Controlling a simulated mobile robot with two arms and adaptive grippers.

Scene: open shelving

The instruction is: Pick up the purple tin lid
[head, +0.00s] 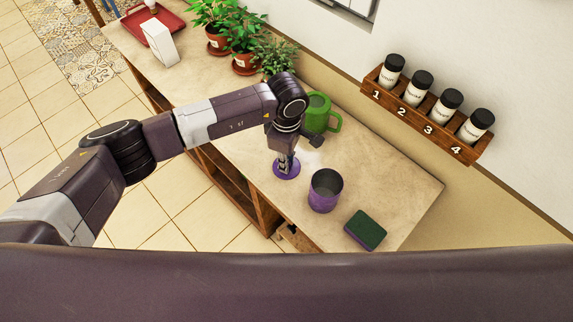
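The purple tin lid (278,174) is a flat round disc on the beige shelf top, near its front edge. My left gripper (286,166) points down from above, with its fingertips over the middle of the lid. The fingers and wrist cover part of the lid. I cannot tell whether the fingers are closed on a knob or only touch it. The open purple tin (322,200) stands to the right of the lid, its grey inside showing. My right gripper is not in view.
A green mug (318,113) stands behind my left gripper, close to it. A green-topped sponge (366,231) lies right of the tin. Potted plants (240,35), a white box (160,42) and a red tray (168,24) are farther left. A wall rack (398,105) holds several numbered jars.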

